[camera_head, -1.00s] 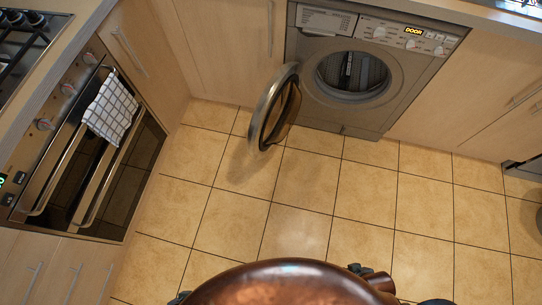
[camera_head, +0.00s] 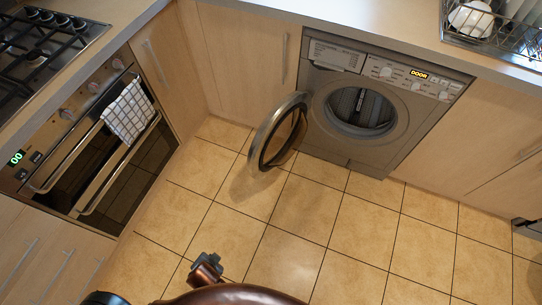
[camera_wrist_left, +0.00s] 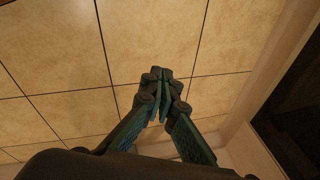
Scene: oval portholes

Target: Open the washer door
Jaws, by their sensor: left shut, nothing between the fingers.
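The washer (camera_head: 378,115) is grey and stands under the counter at upper right in the head view. Its round door (camera_head: 280,131) stands wide open, swung out to the left over the floor. The drum opening (camera_head: 361,107) is uncovered. My left gripper (camera_head: 213,258) is low in the head view, well short of the door and apart from it. The left wrist view shows its fingers (camera_wrist_left: 160,88) shut together and empty, with floor tiles beyond. My right gripper is out of view.
An oven (camera_head: 95,150) with a checked towel (camera_head: 128,112) on its handle is at left, with a hob (camera_head: 40,45) above. A dish rack (camera_head: 495,25) stands on the counter at upper right. The tiled floor (camera_head: 300,215) before the washer is clear.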

